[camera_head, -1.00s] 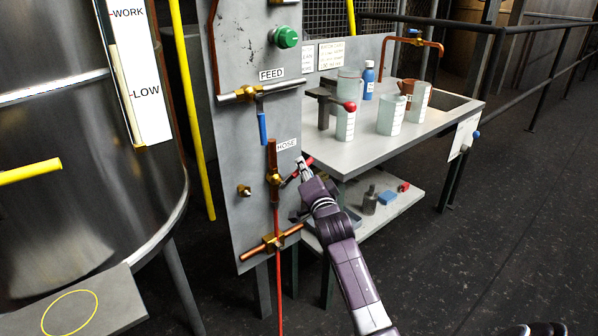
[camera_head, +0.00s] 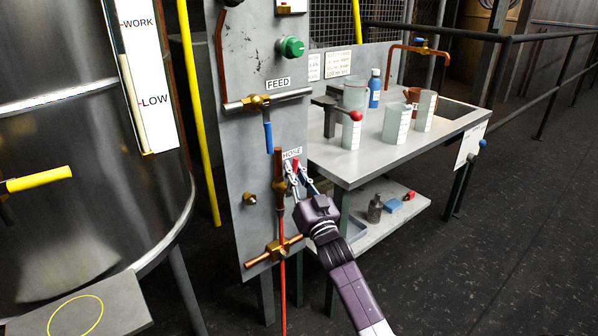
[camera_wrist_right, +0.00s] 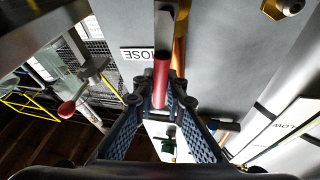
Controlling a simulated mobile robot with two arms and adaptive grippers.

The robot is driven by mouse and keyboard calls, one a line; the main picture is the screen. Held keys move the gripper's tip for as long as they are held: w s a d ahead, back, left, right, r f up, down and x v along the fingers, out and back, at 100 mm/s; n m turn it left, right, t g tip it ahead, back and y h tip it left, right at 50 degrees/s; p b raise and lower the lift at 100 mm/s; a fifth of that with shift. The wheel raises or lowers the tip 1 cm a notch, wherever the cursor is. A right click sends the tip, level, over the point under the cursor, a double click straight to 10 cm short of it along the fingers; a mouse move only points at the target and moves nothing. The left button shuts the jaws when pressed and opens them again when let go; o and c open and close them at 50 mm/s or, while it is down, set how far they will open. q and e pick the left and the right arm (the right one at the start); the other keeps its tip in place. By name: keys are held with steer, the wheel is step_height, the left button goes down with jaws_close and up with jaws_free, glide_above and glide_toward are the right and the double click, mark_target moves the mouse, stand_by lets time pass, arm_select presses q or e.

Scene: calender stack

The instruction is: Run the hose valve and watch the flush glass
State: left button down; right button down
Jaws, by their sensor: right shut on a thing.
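The red hose valve handle (camera_head: 296,164) is beside the HOSE label (camera_head: 291,154) on the grey panel. Its brass valve is partly hidden behind my right gripper (camera_head: 298,171). The right gripper is shut on the handle. In the right wrist view the red handle (camera_wrist_right: 160,82) lies between the two dark fingers (camera_wrist_right: 158,102). Clear glass vessels stand on the bench, one (camera_head: 352,132) by a red-knobbed clamp (camera_head: 340,109); I cannot tell which is the flush glass. My left gripper is out of view.
The FEED valve with a blue lever (camera_head: 268,137) is above, and a green knob (camera_head: 291,47) higher still. A steel tank (camera_head: 70,200) stands at left. The bench (camera_head: 345,177) and its lower shelf (camera_head: 395,214) are at right. Open floor lies further right.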

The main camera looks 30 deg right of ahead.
steer(key=shift+a+n+t+y, duration=0.3)
steer(key=shift+a+n+y, duration=0.4)
steer(key=shift+n, duration=0.6)
steer(key=c, duration=2)
jaws_free()
steer(key=shift+o, duration=0.2)
steer(key=shift+s, duration=0.1)
steer(key=v, duration=1.2)
